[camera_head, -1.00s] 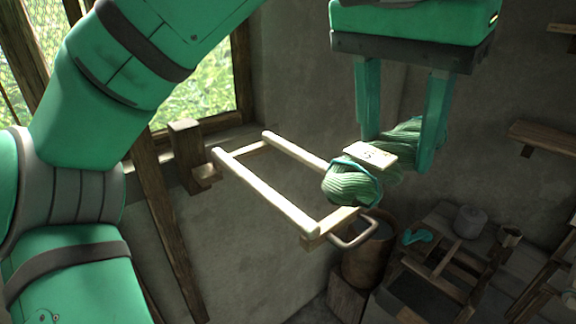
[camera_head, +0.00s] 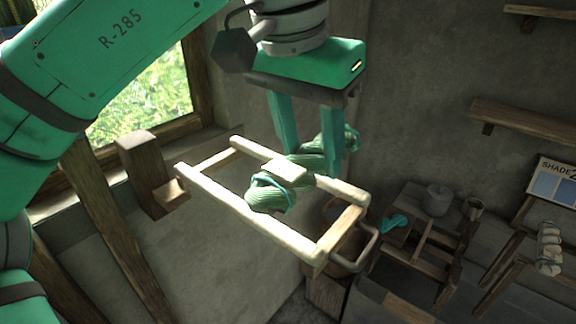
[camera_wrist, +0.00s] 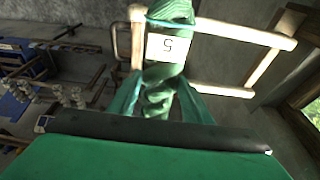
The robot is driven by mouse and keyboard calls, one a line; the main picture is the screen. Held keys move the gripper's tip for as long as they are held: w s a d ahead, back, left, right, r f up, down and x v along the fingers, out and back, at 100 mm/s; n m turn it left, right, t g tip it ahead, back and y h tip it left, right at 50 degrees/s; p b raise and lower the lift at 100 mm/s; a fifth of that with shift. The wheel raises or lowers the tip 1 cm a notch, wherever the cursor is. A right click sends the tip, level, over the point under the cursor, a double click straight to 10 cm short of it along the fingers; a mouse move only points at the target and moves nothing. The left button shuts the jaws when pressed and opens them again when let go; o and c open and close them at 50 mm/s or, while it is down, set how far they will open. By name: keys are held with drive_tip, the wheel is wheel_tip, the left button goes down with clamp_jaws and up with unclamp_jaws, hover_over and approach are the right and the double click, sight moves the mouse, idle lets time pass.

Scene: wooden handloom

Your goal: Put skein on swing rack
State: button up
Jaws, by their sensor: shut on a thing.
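The green twisted skein (camera_head: 268,194) has a pale tag (camera_head: 287,170) on it; in the wrist view the skein (camera_wrist: 166,75) and its tag, with a "5"-like mark, show close up. My gripper (camera_head: 306,172) is shut on the skein's middle from above. The swing rack (camera_head: 215,203) is a pale wooden frame with two long rails, fixed by a bracket near the window. In the head view the skein overlaps the rack's far rail and opening. I cannot tell whether it touches the rails. The rack also shows in the wrist view (camera_wrist: 235,32).
A metal handle (camera_head: 370,243) sticks out at the rack's near right end. A brown bucket (camera_head: 338,262) stands below it. A wooden stand (camera_head: 425,235) with a grey spool (camera_head: 437,200) and a teal item is at the right. A shelf (camera_head: 520,120) is on the wall.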

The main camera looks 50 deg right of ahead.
drive_tip(key=shift+w+a+f, duration=0.1)
drive_tip(key=shift+w+f, duration=0.45)
drive_tip(key=shift+f, duration=0.1)
drive_tip(key=shift+w+f, duration=0.2)
drive_tip(key=shift+f, duration=1.55)
drive_tip(key=shift+f, duration=0.15)
drive_tip(key=o, duration=1.2)
drive_tip(key=shift+c, duration=0.2)
drive_tip(key=v, duration=1.2)
drive_tip(key=shift+r, duration=0.25)
drive_tip(key=shift+w, duration=0.1)
